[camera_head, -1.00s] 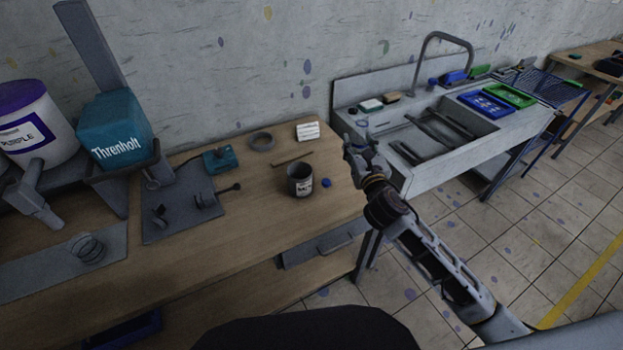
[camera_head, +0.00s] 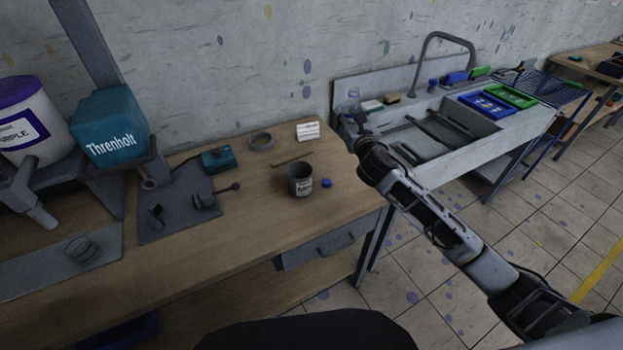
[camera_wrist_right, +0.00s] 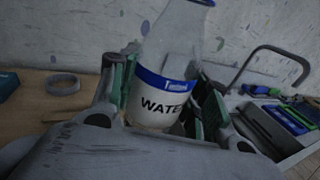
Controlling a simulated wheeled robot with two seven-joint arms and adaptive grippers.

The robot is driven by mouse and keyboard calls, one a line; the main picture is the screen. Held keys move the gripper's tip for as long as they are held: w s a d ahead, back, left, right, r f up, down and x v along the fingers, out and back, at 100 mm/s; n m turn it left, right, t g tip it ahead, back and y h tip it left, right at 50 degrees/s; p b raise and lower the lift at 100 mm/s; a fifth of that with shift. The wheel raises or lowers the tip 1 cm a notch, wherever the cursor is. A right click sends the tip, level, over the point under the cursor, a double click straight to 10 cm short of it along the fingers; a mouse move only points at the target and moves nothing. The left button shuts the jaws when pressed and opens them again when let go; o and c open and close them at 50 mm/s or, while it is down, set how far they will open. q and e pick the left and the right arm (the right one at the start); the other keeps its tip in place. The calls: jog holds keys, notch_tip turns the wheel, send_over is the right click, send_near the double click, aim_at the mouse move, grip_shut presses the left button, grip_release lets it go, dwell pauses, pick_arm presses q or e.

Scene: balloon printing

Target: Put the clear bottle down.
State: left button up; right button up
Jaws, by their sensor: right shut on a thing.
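The clear bottle (camera_wrist_right: 168,85) is upright with a slight tilt in the right wrist view. It has a blue band, and the letters "WATE" show on its lower part. My right gripper (camera_wrist_right: 163,88) is shut on it, one green-padded finger on each side. The bottle's base is hidden by the gripper, so I cannot tell whether it touches a surface. In the head view my right gripper (camera_head: 357,130) is by the gap between the wooden table's right end and the sink, largely hidden behind its wrist. My left gripper is not in view.
The wooden table (camera_head: 230,255) holds a dark labelled can (camera_head: 300,180), a blue cap (camera_head: 326,183), a grey ring (camera_head: 261,141) and a white label block (camera_head: 307,131). The table's right front corner is clear. The sink (camera_head: 470,150) stands to the right with trays.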

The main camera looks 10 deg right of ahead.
notch_tip(320, 180, down, 11)
jog(key=w+y, duration=0.1)
jog(key=w, duration=0.1)
jog(key=shift+a+n, duration=0.15)
jog(key=shift+n, duration=0.15)
jog(key=shift+w, duration=0.15)
